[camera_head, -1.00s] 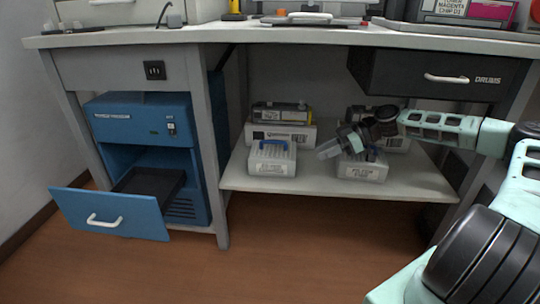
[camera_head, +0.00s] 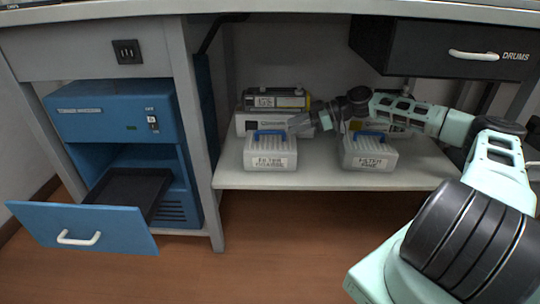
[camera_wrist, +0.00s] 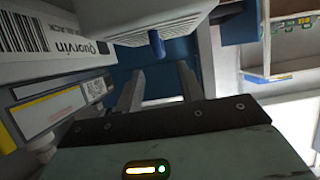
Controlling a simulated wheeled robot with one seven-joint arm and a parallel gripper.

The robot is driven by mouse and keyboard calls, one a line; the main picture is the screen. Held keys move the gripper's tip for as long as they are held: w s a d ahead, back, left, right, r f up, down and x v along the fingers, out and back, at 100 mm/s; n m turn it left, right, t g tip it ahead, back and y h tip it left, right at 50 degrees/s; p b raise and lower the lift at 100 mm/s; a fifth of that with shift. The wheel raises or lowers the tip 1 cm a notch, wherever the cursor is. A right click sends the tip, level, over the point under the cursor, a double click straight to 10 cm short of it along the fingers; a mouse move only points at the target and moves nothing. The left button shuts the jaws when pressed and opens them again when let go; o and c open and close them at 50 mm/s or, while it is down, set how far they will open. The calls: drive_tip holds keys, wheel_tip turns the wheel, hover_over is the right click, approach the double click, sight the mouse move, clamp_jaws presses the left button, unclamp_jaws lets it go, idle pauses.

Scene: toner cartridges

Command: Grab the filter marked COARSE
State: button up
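The left filter box (camera_head: 270,156), pale with a blue handle (camera_head: 270,133), sits at the front of the lower shelf; its label appears to read FILTER COARSE. A similar box (camera_head: 368,156) to the right reads FILTER FINE. My gripper (camera_head: 298,123) points left, just right of and slightly above the left box. In the wrist view my gripper (camera_wrist: 158,90) is open, its two fingers apart with nothing held between them. A blue handle (camera_wrist: 156,43) on a pale ribbed box (camera_wrist: 148,26) shows just beyond the fingertips.
White cartridge boxes (camera_head: 250,124) stand behind the filters, close to my gripper; one (camera_wrist: 40,55) fills the wrist view's left. The shelf (camera_head: 300,178) is bare between the filters. A blue machine (camera_head: 125,115) with its drawer (camera_head: 80,230) open stands left. A black drawer (camera_head: 440,50) hangs above right.

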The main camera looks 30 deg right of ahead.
sight(271, 132)
drive_tip(key=b+x, duration=0.1)
drive_tip(key=x, duration=0.2)
drive_tip(key=shift+w+a+f, duration=0.1)
drive_tip(key=shift+a, duration=0.05)
drive_tip(key=b+x, duration=0.3)
drive_tip(key=x, duration=0.1)
drive_tip(key=shift+w+a+f, duration=0.15)
drive_tip(key=shift+a, duration=0.05)
drive_tip(key=shift+w+a, duration=0.25)
drive_tip(key=shift+a, duration=0.05)
clamp_jaws()
idle(0.9)
